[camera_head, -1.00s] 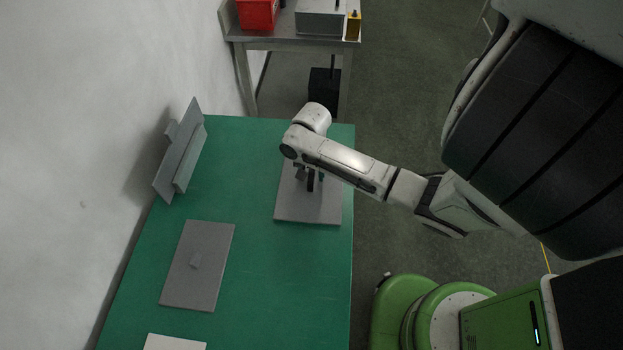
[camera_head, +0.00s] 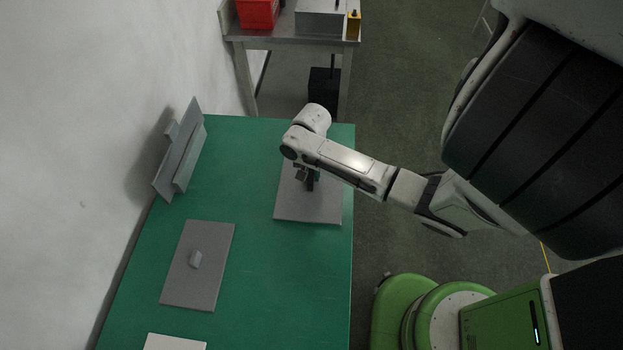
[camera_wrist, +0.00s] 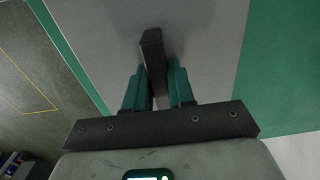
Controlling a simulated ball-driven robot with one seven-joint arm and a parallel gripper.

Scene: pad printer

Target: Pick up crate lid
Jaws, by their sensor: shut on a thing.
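The crate lid (camera_head: 308,209) is a flat grey plate at the right edge of the green table, under my gripper (camera_head: 308,184). In the wrist view the lid (camera_wrist: 215,45) fills the top middle, with a dark upright bar handle (camera_wrist: 152,48) on it. My gripper's two green-padded fingers (camera_wrist: 158,88) stand on either side of this handle and are shut on it. In the head view my arm hides the lid's far part and most of the handle. The lid looks flat on the table; I cannot tell whether it is lifted.
A grey angled stand (camera_head: 180,155) is by the wall. A pale piece (camera_head: 174,343) lies at the front edge. A bench (camera_head: 290,42) with a red bin (camera_head: 257,12) stands behind.

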